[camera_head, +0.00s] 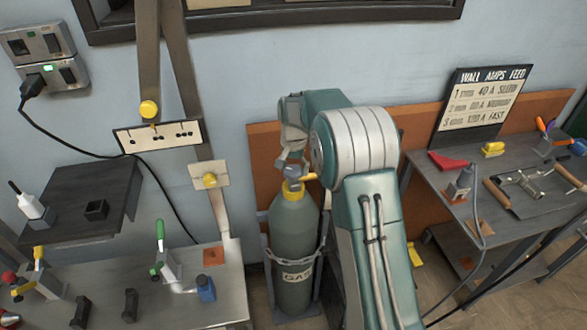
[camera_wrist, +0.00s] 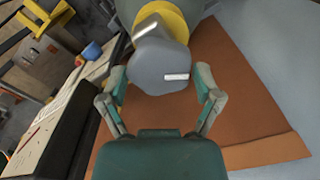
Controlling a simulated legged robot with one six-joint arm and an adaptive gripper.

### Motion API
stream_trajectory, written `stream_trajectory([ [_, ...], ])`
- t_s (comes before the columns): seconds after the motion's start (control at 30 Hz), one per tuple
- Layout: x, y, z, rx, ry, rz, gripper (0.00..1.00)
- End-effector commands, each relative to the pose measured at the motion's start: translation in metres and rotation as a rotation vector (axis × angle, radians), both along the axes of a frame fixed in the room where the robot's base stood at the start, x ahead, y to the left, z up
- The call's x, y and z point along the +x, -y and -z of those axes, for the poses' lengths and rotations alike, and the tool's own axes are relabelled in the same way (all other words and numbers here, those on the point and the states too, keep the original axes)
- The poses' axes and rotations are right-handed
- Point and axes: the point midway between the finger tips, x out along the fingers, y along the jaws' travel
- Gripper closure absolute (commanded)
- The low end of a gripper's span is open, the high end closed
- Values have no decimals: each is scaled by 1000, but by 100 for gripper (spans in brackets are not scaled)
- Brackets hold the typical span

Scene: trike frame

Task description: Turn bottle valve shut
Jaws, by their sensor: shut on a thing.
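The gas bottle (camera_head: 294,240) is a grey-green cylinder marked GAS, standing upright with a chain around it. Its grey valve knob (camera_head: 293,173) sits on top above a yellow collar (camera_head: 293,186). In the wrist view the valve knob (camera_wrist: 162,62) is a rounded grey lump with white marks, in front of the yellow collar (camera_wrist: 172,15). My gripper (camera_head: 293,160) comes down on the knob from above. In the wrist view my gripper (camera_wrist: 163,88) has one finger on each side of the knob and is shut on it. The exact finger contact is hard to see.
An orange-brown panel (camera_head: 262,150) stands behind the bottle. A workbench (camera_head: 225,290) with clamps is at left, and a grey table (camera_head: 470,205) with tools and a sign (camera_head: 483,98) is at right. A cable (camera_head: 165,180) hangs at left.

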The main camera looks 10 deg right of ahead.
Motion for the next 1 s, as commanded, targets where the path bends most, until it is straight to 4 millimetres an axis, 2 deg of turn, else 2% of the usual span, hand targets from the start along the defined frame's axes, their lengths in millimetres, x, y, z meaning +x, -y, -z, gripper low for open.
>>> stream_trajectory([
  [0.7,1,-2,1,2,2,673,66],
  [1.0,1,-2,0,3,2,900,66],
])
